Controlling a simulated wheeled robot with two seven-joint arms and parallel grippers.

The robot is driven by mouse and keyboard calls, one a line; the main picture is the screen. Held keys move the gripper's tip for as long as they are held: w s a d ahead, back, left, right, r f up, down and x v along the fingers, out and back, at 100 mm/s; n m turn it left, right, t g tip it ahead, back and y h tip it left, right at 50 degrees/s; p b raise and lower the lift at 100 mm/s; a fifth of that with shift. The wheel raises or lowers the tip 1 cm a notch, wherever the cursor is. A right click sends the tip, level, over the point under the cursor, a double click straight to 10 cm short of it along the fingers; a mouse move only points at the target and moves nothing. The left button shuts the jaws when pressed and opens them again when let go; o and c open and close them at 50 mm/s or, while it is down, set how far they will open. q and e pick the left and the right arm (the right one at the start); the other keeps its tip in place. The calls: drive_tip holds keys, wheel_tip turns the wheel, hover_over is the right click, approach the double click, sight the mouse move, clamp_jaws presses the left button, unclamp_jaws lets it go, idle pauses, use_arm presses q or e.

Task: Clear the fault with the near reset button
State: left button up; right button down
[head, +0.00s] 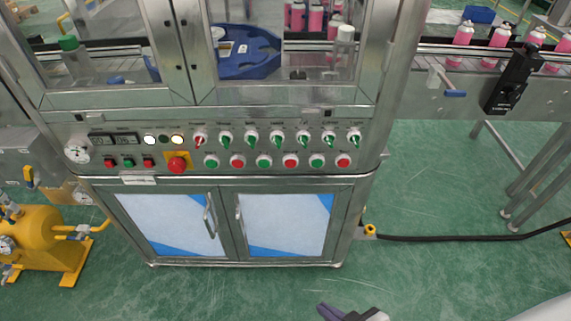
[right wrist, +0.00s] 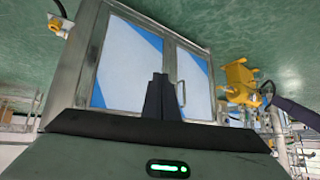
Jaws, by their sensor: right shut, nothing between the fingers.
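The machine's control panel (head: 215,150) faces me across the middle of the head view. Its lower row has round green buttons (head: 237,161) and red buttons (head: 291,161). Smaller red and green square buttons (head: 129,162) sit at the left. The labels are too small to read, so I cannot tell which is the near reset button. My right gripper (head: 324,308) is at the bottom edge, well below and apart from the panel. In the right wrist view its fingers (right wrist: 158,95) are together and empty, in front of the cabinet doors. My left gripper is out of view.
A red emergency stop (head: 177,164) on a yellow plate and a row of selector knobs (head: 250,138) crowd the panel. Cabinet doors (head: 285,224) with handles lie below. A yellow pump (head: 38,236) stands left, a black hose (head: 460,238) right. The floor in front is clear.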

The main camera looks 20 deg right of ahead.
sight(291, 163)
use_arm(q)
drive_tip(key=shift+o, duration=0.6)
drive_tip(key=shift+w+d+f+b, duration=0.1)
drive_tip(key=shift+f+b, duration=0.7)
drive_tip(key=shift+b, duration=0.1)
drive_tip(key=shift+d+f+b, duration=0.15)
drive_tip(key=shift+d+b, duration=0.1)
drive_tip(key=shift+b, duration=0.2)
use_arm(e)
drive_tip(key=w+r+n+t+y, duration=0.3)
drive_tip(key=w+r+n, duration=0.4)
drive_tip(key=w, duration=0.3)
drive_tip(key=w+a+r+n+t+y, duration=0.1)
drive_tip(key=w+r+n+t+y, duration=0.2)
drive_tip(key=w+r+n, duration=0.3)
drive_tip(key=w+r, duration=0.1)
drive_tip(key=w, duration=0.3)
drive_tip(key=shift+w+r+n, duration=0.35)
drive_tip(key=shift+n, duration=0.05)
use_arm(q)
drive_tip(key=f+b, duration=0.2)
drive_tip(key=b, duration=0.1)
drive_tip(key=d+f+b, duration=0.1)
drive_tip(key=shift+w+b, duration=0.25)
drive_tip(key=shift+b, duration=0.15)
use_arm(e)
drive_tip(key=w+d, duration=0.2)
drive_tip(key=w, duration=0.6)
drive_tip(key=shift+w+d, duration=0.25)
